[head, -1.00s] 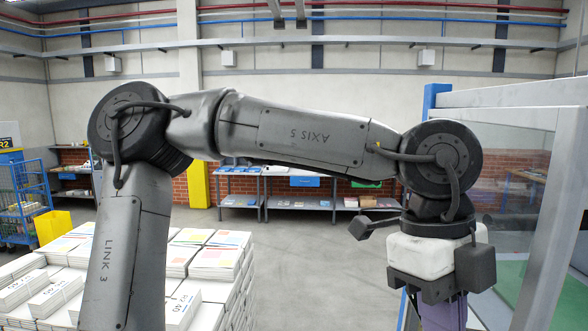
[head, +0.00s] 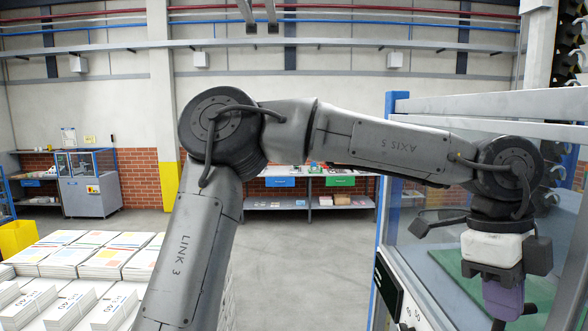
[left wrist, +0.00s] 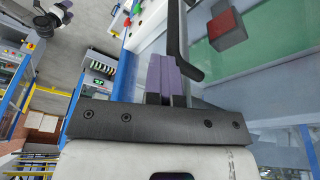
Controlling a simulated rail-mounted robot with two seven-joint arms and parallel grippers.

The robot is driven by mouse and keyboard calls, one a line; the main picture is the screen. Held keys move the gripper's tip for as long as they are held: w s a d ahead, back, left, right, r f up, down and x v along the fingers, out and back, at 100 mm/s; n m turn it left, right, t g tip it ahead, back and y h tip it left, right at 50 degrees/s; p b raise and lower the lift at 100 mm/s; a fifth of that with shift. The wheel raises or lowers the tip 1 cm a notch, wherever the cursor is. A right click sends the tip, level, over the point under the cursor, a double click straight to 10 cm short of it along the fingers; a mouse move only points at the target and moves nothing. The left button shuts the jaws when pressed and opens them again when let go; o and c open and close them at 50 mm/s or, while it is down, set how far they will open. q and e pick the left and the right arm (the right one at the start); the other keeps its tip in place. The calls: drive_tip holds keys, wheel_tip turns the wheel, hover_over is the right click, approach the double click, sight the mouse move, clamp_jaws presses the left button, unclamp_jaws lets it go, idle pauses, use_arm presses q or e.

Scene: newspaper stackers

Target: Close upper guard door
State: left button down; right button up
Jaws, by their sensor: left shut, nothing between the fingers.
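The upper guard, with clear panels and pale grey rails (head: 490,104), stands at the right of the head view beside a blue post (head: 385,180). I cannot tell how far its door is open. My left gripper (head: 500,305) points down in front of the clear panel, its purple fingers together and empty. In the left wrist view the purple fingers (left wrist: 162,78) lie beside a dark bent bar (left wrist: 178,45), which looks like a handle. I cannot tell if they touch.
Newspaper stacks (head: 90,260) fill the lower left of the head view. A dark control panel (head: 388,285) is on the machine front. The grey floor (head: 290,250) between is clear.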

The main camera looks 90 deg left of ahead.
use_arm(q)
drive_tip(key=shift+w+a+f, duration=0.1)
drive_tip(key=shift+w+f, duration=0.05)
drive_tip(key=shift+w, duration=0.1)
drive_tip(key=s+d+r+b, duration=0.1)
drive_tip(key=s+r, duration=0.5)
drive_tip(key=r, duration=0.5)
drive_tip(key=shift+s+r, duration=0.15)
drive_tip(key=shift+s, duration=0.2)
